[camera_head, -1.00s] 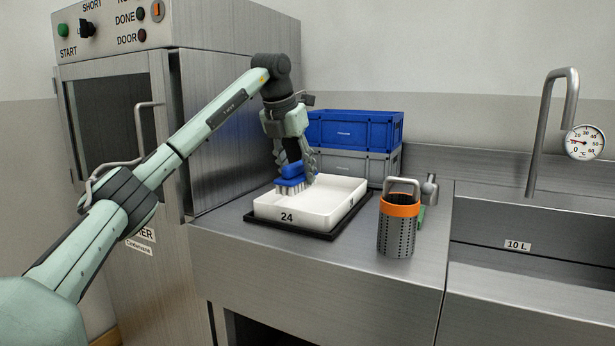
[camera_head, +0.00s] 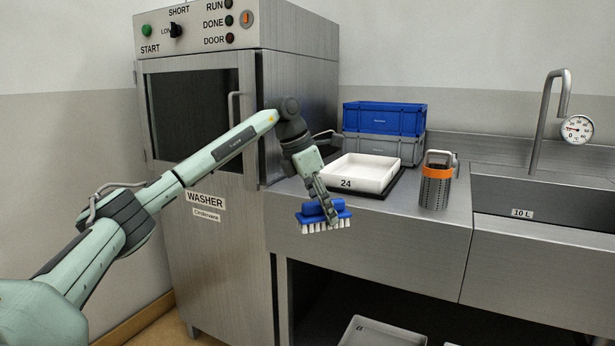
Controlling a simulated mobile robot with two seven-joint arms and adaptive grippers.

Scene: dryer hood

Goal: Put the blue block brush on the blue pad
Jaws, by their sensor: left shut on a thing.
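The blue block brush (camera_head: 312,215) has a blue back and white bristles that point down. My left gripper (camera_head: 326,207) is shut on it and holds it in front of the counter's front edge, left of and nearer than the white tray. The brush appears clear of the counter. The blue pad is not visible in this view. My right gripper is not in view.
A white tray marked 24 (camera_head: 362,172) sits on a black mat on the steel counter (camera_head: 420,228). A perforated basket with an orange band (camera_head: 436,180) stands right of it. Blue (camera_head: 384,117) and grey (camera_head: 382,148) crates are stacked behind. The washer (camera_head: 205,120) stands left, the sink right.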

